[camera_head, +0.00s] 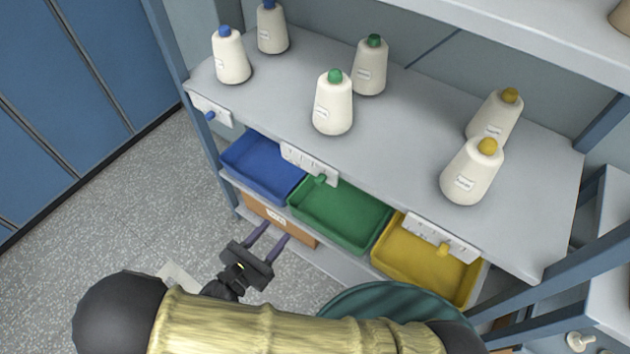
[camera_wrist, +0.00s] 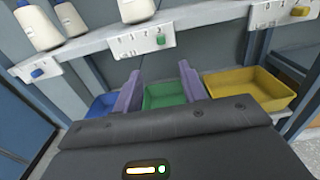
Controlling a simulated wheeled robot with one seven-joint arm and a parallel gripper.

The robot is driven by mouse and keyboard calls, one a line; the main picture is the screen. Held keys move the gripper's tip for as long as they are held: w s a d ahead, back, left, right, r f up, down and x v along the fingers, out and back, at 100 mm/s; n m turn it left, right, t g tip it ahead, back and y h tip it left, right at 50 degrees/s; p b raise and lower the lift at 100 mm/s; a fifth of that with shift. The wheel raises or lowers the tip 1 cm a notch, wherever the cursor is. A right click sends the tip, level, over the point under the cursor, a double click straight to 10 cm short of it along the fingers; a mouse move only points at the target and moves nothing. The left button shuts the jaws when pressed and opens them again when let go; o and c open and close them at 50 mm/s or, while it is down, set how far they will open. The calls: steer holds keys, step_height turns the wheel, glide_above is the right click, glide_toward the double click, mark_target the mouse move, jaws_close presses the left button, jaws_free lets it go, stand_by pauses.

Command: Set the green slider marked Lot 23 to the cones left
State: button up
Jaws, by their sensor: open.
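The green slider (camera_head: 320,180) sits on a white scale plate (camera_head: 300,156) on the shelf's front edge, above the green tray. In the wrist view the green slider (camera_wrist: 161,40) is toward the right end of its plate (camera_wrist: 130,44); the marks are too small to read. Two white cones with green tops, a front one (camera_head: 333,108) and a rear one (camera_head: 370,68), stand upright on the shelf behind that plate. My gripper (camera_head: 270,235) is open and empty, in front of and below the plate, apart from the slider. Its fingers (camera_wrist: 159,80) point toward the green tray.
Blue (camera_head: 262,166), green (camera_head: 340,213) and yellow (camera_head: 425,262) trays sit below the shelf (camera_head: 400,143). A blue slider (camera_head: 210,115) and a yellow slider (camera_head: 443,249) are on neighbouring plates. Blue-topped cones (camera_head: 231,57) and yellow-topped cones (camera_head: 470,172) stand at either side.

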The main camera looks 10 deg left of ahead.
mark_target(317, 182)
steer(key=p+x, duration=0.3)
steer(key=x, duration=1.4)
steer(key=shift+w+d, duration=0.1)
jaws_close()
